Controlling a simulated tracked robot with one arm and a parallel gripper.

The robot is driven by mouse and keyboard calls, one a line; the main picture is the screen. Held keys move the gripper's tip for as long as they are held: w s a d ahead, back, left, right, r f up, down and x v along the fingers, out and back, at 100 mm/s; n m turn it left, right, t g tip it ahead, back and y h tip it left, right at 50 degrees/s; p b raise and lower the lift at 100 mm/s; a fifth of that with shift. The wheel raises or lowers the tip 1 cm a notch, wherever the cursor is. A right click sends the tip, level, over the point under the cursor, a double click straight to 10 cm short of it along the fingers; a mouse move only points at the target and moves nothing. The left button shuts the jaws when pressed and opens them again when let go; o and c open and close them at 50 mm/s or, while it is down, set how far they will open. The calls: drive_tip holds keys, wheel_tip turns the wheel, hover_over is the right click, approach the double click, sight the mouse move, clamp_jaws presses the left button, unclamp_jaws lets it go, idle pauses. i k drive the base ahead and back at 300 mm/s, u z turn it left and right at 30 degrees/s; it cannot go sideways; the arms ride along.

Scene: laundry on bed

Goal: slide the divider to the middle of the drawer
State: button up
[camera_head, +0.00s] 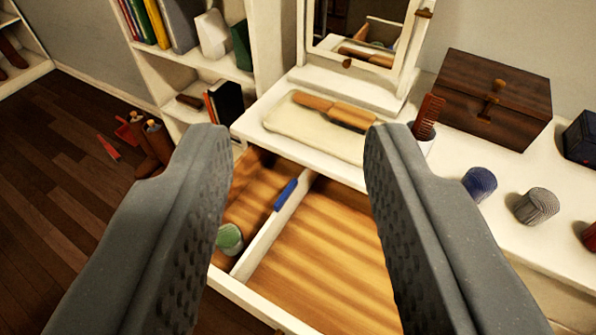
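The open drawer (330,262) has a wooden bottom and a white front edge, below the white dresser top. The white divider (268,235) stands in it, left of the drawer's middle, running from the front edge back under the dresser top. A blue item (286,195) lies against the divider or on its top edge; I cannot tell which. A green round item (229,239) sits in the narrow left compartment. My gripper (295,150) is open and empty, its fingers wide apart above the drawer, with the divider showing between them. The drawer's right part is hidden by the right finger.
The dresser top holds a cream tray (318,128) with a brush (335,110), a mirror (360,40), a comb (429,112) in a cup, a brown wooden box (495,95) and several round items. A bookshelf (250,50) stands behind left. The visible right compartment is empty.

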sight(287, 203)
drive_tip(key=u, duration=0.05)
drive_tip(key=k, duration=0.5)
drive_tip(key=u, duration=0.85)
drive_tip(key=i, duration=1.2)
drive_tip(key=z, duration=1.3)
